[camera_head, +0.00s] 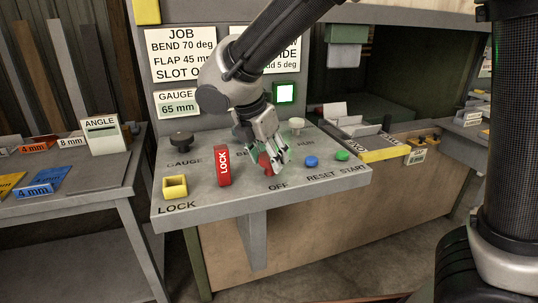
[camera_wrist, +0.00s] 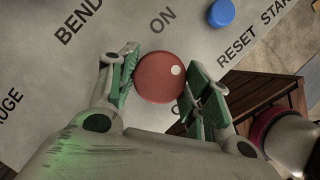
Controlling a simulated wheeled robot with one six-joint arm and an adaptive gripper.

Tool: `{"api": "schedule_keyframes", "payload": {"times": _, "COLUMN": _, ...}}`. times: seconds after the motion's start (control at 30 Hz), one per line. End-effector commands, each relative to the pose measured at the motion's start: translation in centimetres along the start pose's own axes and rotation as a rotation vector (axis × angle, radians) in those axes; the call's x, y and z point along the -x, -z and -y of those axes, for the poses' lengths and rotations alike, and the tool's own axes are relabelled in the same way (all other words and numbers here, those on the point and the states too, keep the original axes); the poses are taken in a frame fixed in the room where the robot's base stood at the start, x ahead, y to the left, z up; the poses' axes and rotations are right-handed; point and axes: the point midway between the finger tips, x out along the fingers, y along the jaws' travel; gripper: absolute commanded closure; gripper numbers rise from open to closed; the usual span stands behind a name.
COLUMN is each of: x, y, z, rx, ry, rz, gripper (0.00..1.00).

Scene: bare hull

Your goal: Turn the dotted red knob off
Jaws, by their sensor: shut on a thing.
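The red knob (camera_wrist: 157,80) has a round cap with one white dot at the right of its face, slightly above its middle. It stands on the grey panel; the word ON is printed above it in the wrist view, and a label at its lower right is mostly hidden by a finger. My gripper (camera_wrist: 158,66) has its green-padded fingers on either side of the knob, closed on it. In the head view my gripper (camera_head: 272,153) reaches down to the panel and partly covers the red knob (camera_head: 265,164), behind the word OFF.
A blue button (camera_head: 311,162) and a green button (camera_head: 342,155) sit right of the knob. A red LOCK piece (camera_head: 223,167) stands close on the left, with a yellow square socket (camera_head: 175,187) and black knob (camera_head: 181,138) beyond. A pale knob (camera_head: 296,123) is behind.

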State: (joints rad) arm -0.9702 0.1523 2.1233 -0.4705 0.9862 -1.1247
Motion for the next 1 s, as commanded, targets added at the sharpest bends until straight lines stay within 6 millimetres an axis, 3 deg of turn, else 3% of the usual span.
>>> {"api": "schedule_keyframes", "payload": {"times": 1.0, "x": -0.07, "y": -0.27, "z": -0.51, "rx": -0.889, "ry": 0.367, "rz": -0.001, "gripper": 0.75}}
